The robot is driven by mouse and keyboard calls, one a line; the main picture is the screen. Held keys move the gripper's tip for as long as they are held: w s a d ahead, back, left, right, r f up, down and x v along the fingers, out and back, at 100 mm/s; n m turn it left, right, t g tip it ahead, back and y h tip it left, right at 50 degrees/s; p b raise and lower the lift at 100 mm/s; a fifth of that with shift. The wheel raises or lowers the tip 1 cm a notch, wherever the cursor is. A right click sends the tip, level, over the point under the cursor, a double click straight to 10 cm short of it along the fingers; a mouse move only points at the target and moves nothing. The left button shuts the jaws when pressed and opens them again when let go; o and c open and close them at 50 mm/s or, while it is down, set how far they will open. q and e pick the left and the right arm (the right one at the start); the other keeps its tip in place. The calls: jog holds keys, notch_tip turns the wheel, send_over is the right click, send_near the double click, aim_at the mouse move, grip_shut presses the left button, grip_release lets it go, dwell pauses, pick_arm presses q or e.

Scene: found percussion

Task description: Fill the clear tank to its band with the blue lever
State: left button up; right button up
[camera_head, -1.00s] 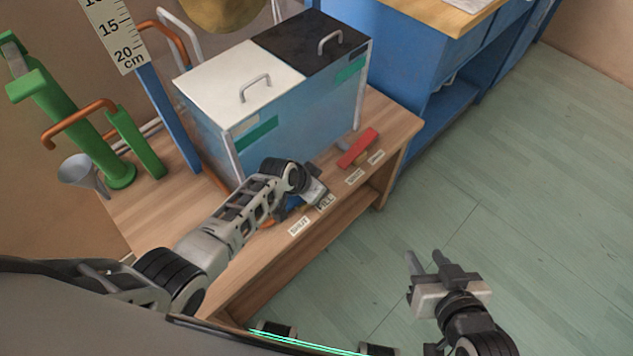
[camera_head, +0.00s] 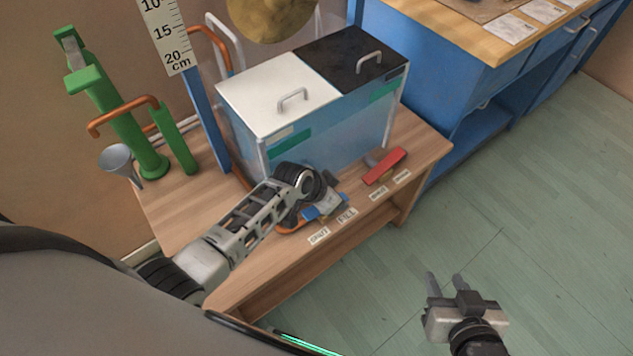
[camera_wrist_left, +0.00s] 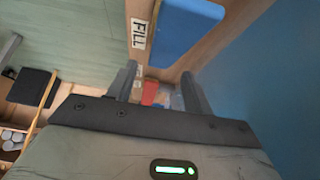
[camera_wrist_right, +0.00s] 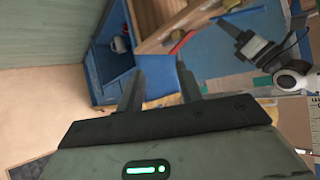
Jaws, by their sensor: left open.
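The tank (camera_head: 350,125) stands on the wooden bench. Its two lidded parts have a white lid (camera_head: 275,95) and a black lid (camera_head: 350,58). Green bands mark the front of the left part (camera_head: 290,142) and right part (camera_head: 384,91). The blue lever (camera_head: 312,213) lies by the SHUT and FILL labels, partly hidden by my left gripper (camera_head: 330,194). In the left wrist view the blue lever (camera_wrist_left: 188,28) is beyond the open fingers (camera_wrist_left: 158,85), not visibly between them. My right gripper (camera_head: 446,280) is open and empty over the floor.
A red lever (camera_head: 384,167) lies right of the FILL label (camera_head: 347,215). A green pump (camera_head: 120,120), a funnel (camera_head: 116,160) and a ruler post (camera_head: 170,40) stand at the left. A blue cabinet (camera_head: 430,85) is at the right.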

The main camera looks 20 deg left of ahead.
pick_arm(q)
jog(key=p+v, duration=0.2)
jog(key=v, duration=0.9)
dwell(6.9)
